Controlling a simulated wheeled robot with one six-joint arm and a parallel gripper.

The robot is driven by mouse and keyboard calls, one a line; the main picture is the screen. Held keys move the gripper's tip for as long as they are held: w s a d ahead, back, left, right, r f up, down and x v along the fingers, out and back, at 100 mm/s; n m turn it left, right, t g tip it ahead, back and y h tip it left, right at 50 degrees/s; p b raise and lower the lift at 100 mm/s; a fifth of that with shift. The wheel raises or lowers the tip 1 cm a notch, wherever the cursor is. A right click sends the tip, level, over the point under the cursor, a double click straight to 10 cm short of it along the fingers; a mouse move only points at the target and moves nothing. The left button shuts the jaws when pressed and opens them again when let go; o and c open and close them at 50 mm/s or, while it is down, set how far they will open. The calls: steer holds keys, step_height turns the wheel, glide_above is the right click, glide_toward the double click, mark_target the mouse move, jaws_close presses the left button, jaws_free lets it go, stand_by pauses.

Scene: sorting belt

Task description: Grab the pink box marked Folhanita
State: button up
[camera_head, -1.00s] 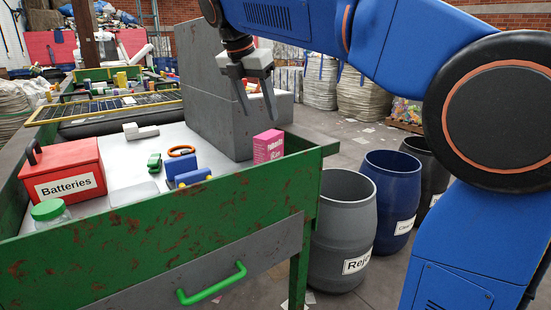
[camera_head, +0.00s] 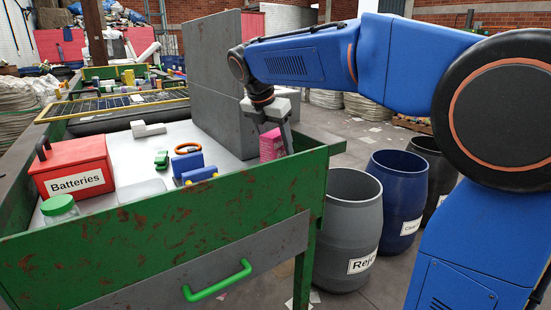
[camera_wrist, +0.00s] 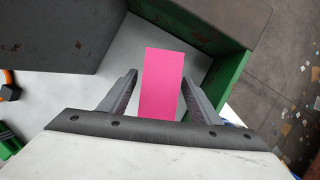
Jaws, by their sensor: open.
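The pink box (camera_head: 270,146) stands upright on the white surface in the right corner of the green belt frame. In the wrist view its plain pink top (camera_wrist: 162,84) lies between my two fingers. My gripper (camera_head: 274,137) is lowered over the box from above, one finger on either side. In the wrist view my gripper (camera_wrist: 160,92) is open, with a small gap visible on each side of the box. The box's lettering is mostly hidden by the finger in the head view.
A grey panel (camera_head: 215,85) rises close behind the box, and the rusty green side wall (camera_head: 170,225) runs in front. A red Batteries box (camera_head: 72,172), a green-lidded jar (camera_head: 60,209) and a blue item (camera_head: 190,165) sit left. Grey and blue barrels (camera_head: 348,225) (camera_head: 396,200) stand right, outside.

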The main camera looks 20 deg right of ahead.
mark_target(278, 152)
steer(key=x, duration=0.4)
steer(key=shift+a, duration=0.1)
steer(key=c, duration=1.1)
